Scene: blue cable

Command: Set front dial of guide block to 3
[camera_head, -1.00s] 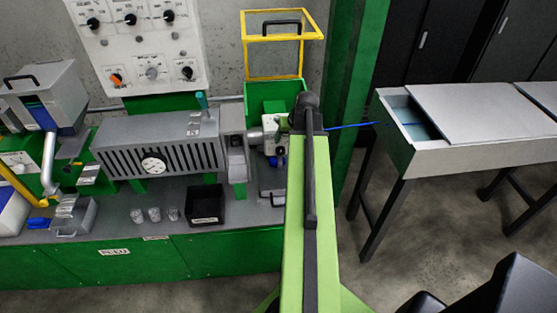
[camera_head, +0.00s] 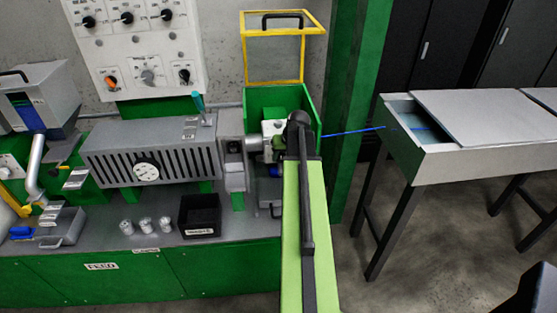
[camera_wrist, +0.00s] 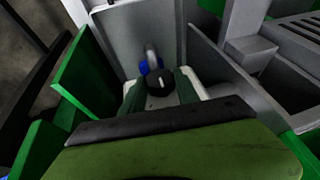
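The guide block is the pale block (camera_head: 272,129) inside the green box below the raised yellow frame, partly behind my arm. In the wrist view, a black dial with a white pointer mark (camera_wrist: 160,82) sits on the white and green block (camera_wrist: 187,84). The pointer mark looks roughly upright in that picture; no numbers are readable. A blue part with a grey curved piece lies just beyond the dial. My gripper (camera_head: 299,122) is over or beside the block at the end of my green arm.
A black bin (camera_head: 200,218) and small metal cups (camera_head: 145,224) stand on the bench. A blue cable (camera_head: 355,131) runs right to a grey trough (camera_head: 400,140).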

